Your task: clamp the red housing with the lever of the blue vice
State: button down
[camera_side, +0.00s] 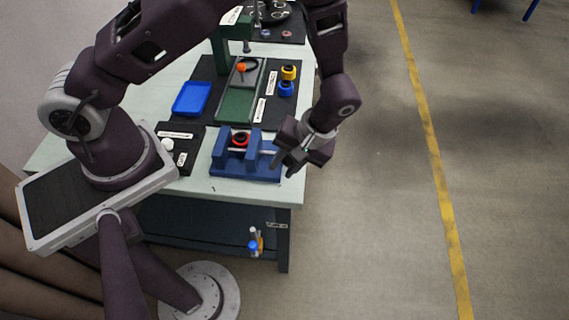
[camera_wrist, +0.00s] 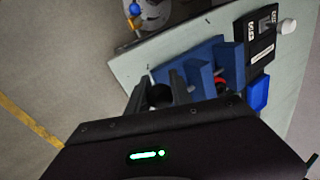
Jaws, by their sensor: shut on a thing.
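The blue vice (camera_side: 246,173) stands at the near right corner of the table. The red housing (camera_side: 240,139), a ring with a dark centre, sits between its jaws. In the wrist view the vice (camera_wrist: 200,57) lies just beyond my fingers, and a piece of the red housing (camera_wrist: 221,86) shows. My gripper (camera_side: 284,158) is at the right side of the vice, at its lever end. It is shut on a dark round knob (camera_wrist: 160,95), which appears to be the lever's knob. The fingers and my wrist hide most of the lever.
A blue tray (camera_side: 193,98), a green fixture (camera_side: 236,103) and stacked yellow and blue rings (camera_side: 287,80) stand farther back. A black labelled block (camera_side: 178,148) with a white knob is left of the vice. The floor right of the table is clear.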

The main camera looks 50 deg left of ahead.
jog(key=shift+w+a+r+m+g+h, duration=0.35)
jog(key=shift+r+g+h, duration=0.3)
jog(key=shift+g+h, duration=0.25)
jog(key=c, duration=1.2)
grip_release()
jog(key=shift+o, duration=0.2)
jog(key=shift+w+r, duration=0.1)
notch_tip(320, 180, up, 24)
jog(key=s+a+m+t+h, duration=0.2)
jog(key=m+t, duration=0.1)
jog(key=t, duration=0.1)
jog(key=s+a+r+m+t, duration=0.1)
jog(key=s+r+t, duration=0.2)
jog(key=s, duration=0.3)
jog(key=s+a+r+m+t, duration=0.2)
jog(key=s+r+t, duration=0.1)
jog(key=s, duration=0.3)
jog(key=shift+a, duration=0.25)
